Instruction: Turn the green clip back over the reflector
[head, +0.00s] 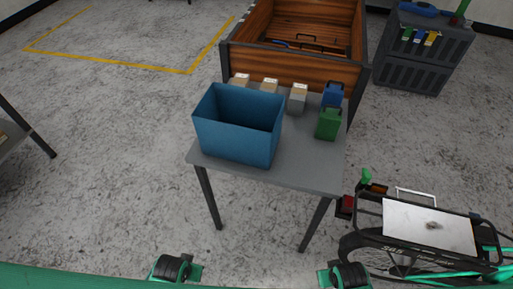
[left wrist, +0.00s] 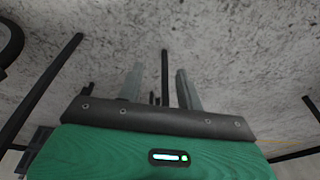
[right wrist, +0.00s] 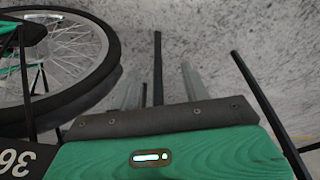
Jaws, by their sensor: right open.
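In the head view a small green clip (head: 366,176) stands up at the rear end of the bike's carrier, at the right. A dark red block (head: 346,205) and a small orange-brown part (head: 376,189) sit close to it; I cannot tell for sure which is the reflector. The clip does not lie over either one. My left gripper (left wrist: 159,72) is open and empty in the left wrist view. My right gripper (right wrist: 161,68) is open and empty in the right wrist view, with a bike wheel (right wrist: 116,72) to its left.
A grey table (head: 290,172) holds a blue bin (head: 240,130), several small boxes, a blue canister (head: 333,95) and a green canister (head: 328,124). Behind it stand a wooden cargo box (head: 290,72) and a dark cabinet (head: 410,72). The bike (head: 430,228) stands right of the table.

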